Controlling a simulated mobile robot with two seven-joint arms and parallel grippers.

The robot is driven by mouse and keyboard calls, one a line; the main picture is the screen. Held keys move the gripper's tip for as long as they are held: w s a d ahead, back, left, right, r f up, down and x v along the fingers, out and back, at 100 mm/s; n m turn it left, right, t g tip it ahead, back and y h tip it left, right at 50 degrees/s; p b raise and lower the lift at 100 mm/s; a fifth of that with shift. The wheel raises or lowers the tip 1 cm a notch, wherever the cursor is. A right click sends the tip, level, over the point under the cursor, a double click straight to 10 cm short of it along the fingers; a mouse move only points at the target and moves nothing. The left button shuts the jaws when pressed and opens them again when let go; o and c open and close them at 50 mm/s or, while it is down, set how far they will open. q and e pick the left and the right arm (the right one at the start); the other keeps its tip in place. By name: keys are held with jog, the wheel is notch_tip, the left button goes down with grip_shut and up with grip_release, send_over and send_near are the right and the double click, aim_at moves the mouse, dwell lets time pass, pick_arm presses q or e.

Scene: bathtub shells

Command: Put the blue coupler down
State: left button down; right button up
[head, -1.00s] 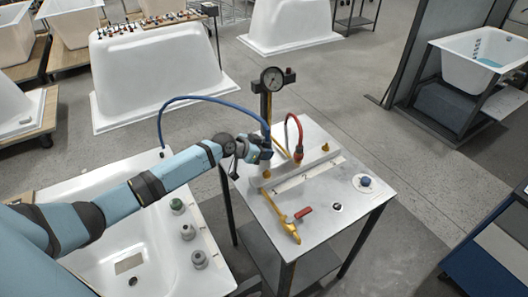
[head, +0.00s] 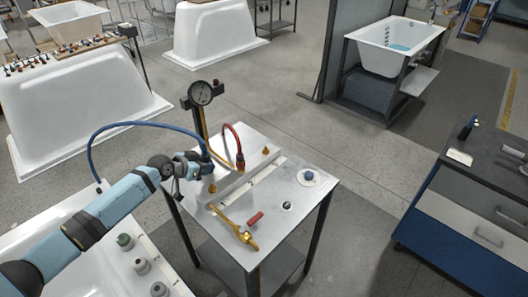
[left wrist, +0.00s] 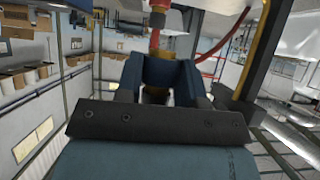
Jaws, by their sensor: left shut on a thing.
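My left gripper (head: 194,166) is shut on the blue coupler (head: 206,158), at the end of the blue hose (head: 120,125). It is at the back-left of the metal-topped table (head: 270,185), beside the gauge post. The gripper partly hides the coupler, and I cannot tell whether the coupler touches anything below. In the left wrist view, my gripper (left wrist: 160,80) points towards a red coupler (left wrist: 158,20). In the head view, the red coupler (head: 240,162) stands upright on the bar at the back of the table. My right gripper is not in view.
A gauge (head: 201,93) stands on a post behind the bar. A white tub (head: 90,270) is at the left.

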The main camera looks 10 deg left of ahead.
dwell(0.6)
pick_arm(q)
jog(key=shift+s+d, duration=0.25)
jog(key=shift+d, duration=0.05)
jog(key=s+d+r+n, duration=0.1)
jog(key=s+d+r, duration=0.2)
jog(key=s+d, duration=0.6)
jog(key=s+r+n+t+y, duration=0.1)
jog(key=s+r+n+y, duration=0.4)
jog(key=s+r, duration=0.3)
jog(key=shift+s+r+t+y, duration=0.25)
jog(key=shift+s+t+y, duration=0.05)
jog(key=shift+s, duration=0.75)
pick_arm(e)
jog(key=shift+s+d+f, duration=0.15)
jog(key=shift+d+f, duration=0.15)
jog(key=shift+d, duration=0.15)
pick_arm(q)
jog(key=shift+d, duration=0.1)
